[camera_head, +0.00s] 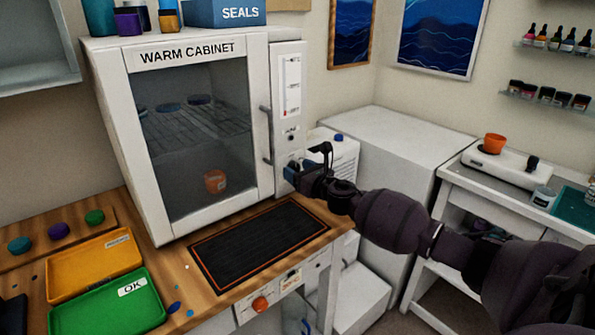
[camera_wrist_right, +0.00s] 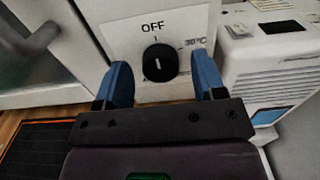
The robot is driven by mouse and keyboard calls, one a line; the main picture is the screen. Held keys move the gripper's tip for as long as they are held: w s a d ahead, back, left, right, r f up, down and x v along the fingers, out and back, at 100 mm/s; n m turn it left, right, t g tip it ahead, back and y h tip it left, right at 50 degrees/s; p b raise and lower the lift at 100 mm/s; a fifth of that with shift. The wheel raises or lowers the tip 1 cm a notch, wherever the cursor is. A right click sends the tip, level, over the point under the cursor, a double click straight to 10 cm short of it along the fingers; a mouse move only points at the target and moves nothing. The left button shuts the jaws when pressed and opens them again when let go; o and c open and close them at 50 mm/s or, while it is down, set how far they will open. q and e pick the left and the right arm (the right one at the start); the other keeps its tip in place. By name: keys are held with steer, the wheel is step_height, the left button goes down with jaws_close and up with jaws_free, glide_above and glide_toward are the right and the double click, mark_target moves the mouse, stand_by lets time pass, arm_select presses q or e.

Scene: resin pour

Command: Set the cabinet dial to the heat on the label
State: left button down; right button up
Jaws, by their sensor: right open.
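The white warm cabinet (camera_head: 183,225) stands on the wooden bench, its glass door shut. Its black dial (camera_wrist_right: 160,62) is on the side panel, with "OFF" above it and "30°C" to its right; another marking at lower left is mostly hidden. The dial's white mark stands upright, toward OFF. My right gripper (camera_head: 290,172) is at the panel and hides the dial in the head view. In the wrist view its blue fingers are open, one each side of the dial, with gaps. My left gripper is not in view.
The door handle (camera_head: 267,135) is just left of the panel. A black mat (camera_head: 258,245) lies in front of the cabinet, with yellow (camera_head: 62,290) and green (camera_head: 107,321) trays to the left. A white machine (camera_head: 342,155) stands close on the right.

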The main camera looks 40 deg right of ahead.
steer(key=shift+w, duration=0.3)
steer(key=shift+c, duration=0.3)
steer(key=c, duration=0.8)
steer(key=shift+m, duration=0.3)
steer(key=m+p, duration=0.1)
steer(key=m, duration=0.3)
steer(key=shift+r, duration=0.15)
steer(key=m+p, duration=0.1)
steer(key=m, duration=0.3)
steer(key=shift+d, duration=0.1)
steer(key=shift+f+m+p, duration=0.2)
steer(key=shift+m+p, duration=0.55)
steer(key=shift+m, duration=1.75)
steer(key=shift+d, duration=0.1)
